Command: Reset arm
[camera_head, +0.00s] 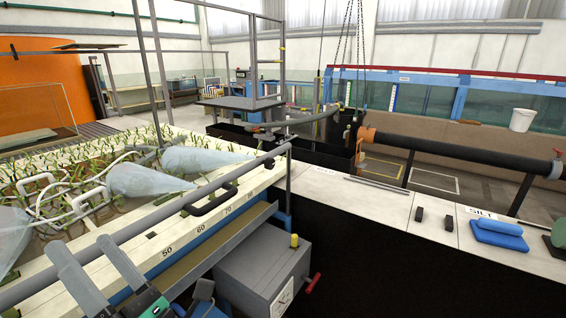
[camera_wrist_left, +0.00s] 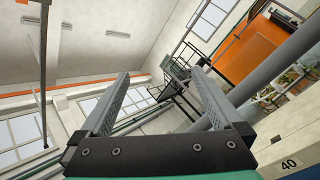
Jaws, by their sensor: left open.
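My left gripper (camera_head: 98,270) is at the lower left of the head view, in front of the flume's numbered rim and the long grey rail (camera_head: 150,220). Its two grey fingers stand apart with nothing between them. In the left wrist view the left gripper (camera_wrist_left: 160,85) is also open and empty, its fingers pointing up toward the wall and windows. The grey rail (camera_wrist_left: 275,68) passes close on the right there.
A planted bed with clear bags (camera_head: 148,179) lies behind the rail. A grey box (camera_head: 262,270) with a red handle stands to the right of the left gripper. Blue pads (camera_head: 498,232) and two small black blocks (camera_head: 433,217) lie on the white ledge (camera_head: 350,200).

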